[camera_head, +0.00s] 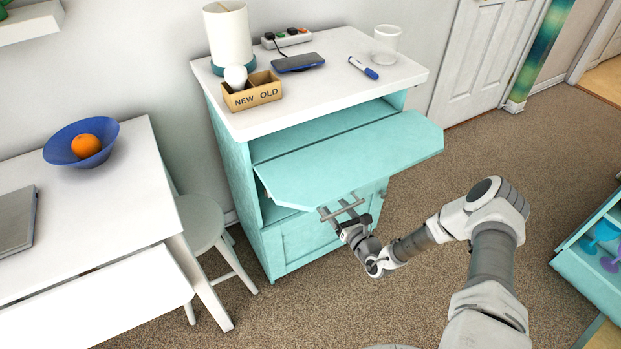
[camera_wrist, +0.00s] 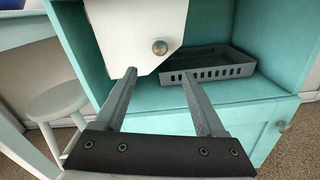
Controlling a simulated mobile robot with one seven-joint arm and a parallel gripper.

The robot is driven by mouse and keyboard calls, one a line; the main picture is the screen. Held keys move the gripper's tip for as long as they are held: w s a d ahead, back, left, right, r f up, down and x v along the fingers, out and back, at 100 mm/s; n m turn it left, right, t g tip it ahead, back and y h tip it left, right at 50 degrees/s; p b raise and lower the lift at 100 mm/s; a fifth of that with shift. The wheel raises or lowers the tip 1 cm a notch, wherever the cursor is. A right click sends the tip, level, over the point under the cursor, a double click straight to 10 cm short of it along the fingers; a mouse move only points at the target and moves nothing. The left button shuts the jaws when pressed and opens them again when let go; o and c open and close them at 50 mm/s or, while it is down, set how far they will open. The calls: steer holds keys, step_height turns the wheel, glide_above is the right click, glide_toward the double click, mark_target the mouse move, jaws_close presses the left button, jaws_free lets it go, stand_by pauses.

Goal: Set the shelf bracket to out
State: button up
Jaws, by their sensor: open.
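The turquoise flap shelf (camera_head: 350,160) sticks out level from the front of the turquoise cabinet (camera_head: 238,170). No shelf bracket can be made out for certain; the head view hides the space beneath the flap. In the wrist view a white panel (camera_wrist: 125,25) with cut corners and a round metal knob (camera_wrist: 160,47) hangs ahead of the fingers; I cannot tell whether it belongs to the flap. My gripper (camera_head: 342,208) is open and empty below the flap's front edge. In the wrist view my gripper (camera_wrist: 158,74) has its fingers apart, reaching toward the panel's lower edge.
A grey slotted basket (camera_wrist: 215,70) sits inside the cabinet. A white stool (camera_head: 200,220) stands left.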

steer(key=b+x, duration=0.3)
steer(key=x, duration=1)
jaws_close()
steer(key=shift+a, duration=0.1)
stand_by(0.9)
